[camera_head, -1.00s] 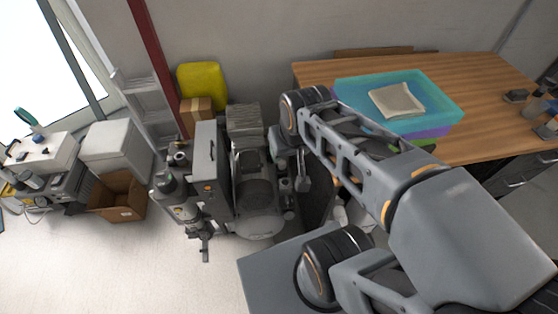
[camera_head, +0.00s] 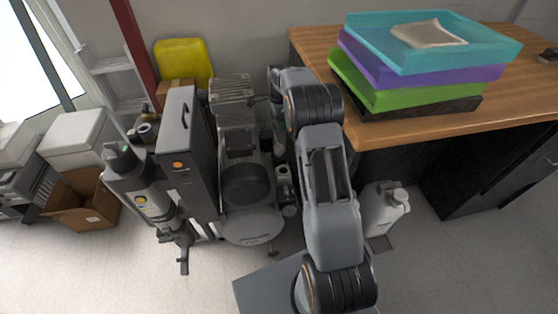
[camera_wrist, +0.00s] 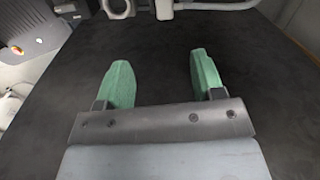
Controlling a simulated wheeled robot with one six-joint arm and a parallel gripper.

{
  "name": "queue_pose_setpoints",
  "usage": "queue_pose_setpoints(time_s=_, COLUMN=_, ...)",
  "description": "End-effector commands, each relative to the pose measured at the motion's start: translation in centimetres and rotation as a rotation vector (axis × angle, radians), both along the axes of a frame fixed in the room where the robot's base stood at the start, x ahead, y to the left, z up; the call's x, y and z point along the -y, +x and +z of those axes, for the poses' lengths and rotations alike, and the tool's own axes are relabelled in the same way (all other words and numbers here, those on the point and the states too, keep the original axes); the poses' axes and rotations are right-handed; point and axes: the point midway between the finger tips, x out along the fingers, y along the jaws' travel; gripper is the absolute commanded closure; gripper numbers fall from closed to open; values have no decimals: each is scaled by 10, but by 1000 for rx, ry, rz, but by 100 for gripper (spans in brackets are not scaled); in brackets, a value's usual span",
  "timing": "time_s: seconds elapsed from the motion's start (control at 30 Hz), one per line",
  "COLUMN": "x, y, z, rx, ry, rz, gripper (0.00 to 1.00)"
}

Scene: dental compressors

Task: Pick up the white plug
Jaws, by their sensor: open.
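I cannot make out the white plug for certain in either view. In the wrist view, a small pale looped item (camera_wrist: 10,106) lies at the left edge, too small to name. My gripper (camera_wrist: 161,64) is open, its two green fingers apart with nothing between them. It faces a dark flat surface (camera_wrist: 160,40). In the head view my arm reaches toward the right side of the compressor (camera_head: 247,185), and the fingers are mostly hidden behind the wrist.
Open floor lies at front left.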

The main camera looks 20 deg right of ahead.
Motion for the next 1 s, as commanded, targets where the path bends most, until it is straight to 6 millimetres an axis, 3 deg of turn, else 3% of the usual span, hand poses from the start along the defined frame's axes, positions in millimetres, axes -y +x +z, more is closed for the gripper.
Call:
queue_pose_setpoints(time_s=0.03, x=4, y=4, z=-18, rx=-6, ry=2, rz=-31, gripper=38)
queue_pose_setpoints(time_s=0.5, x=10, y=9, z=-100, rx=-19, ry=5, rz=-102, gripper=38)
queue_pose_setpoints(time_s=0.7, x=10, y=9, z=-120, rx=-18, ry=5, rz=-101, gripper=38)
queue_pose_setpoints(time_s=1.0, x=10, y=9, z=-133, rx=-18, ry=5, rz=-100, gripper=38)
